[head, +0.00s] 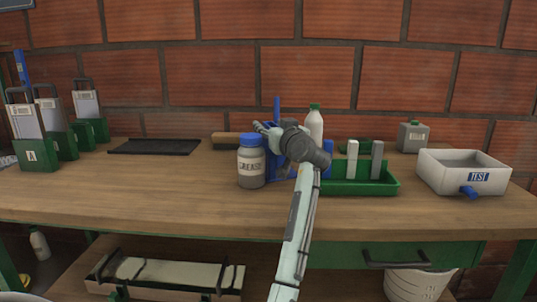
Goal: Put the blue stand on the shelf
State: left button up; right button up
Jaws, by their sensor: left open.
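A blue stand (277,108) is on the workbench near the middle, with a thin upright post and low blue parts. My left gripper (268,133) is in front of it and hides much of it. The gripper is open, its fingers pointing left at about the post; I cannot tell whether they touch it. A lower shelf (75,284) shows under the bench at the left. My right gripper is not in view.
A grease jar (251,165) with a blue lid stands just left of the stand. A green tray (370,187) is close on the right, and a white TEST basin (463,172) is farther right.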

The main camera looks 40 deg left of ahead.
pick_arm(q)
jog(key=shift+w+a, duration=0.25)
jog(key=shift+a, duration=0.1)
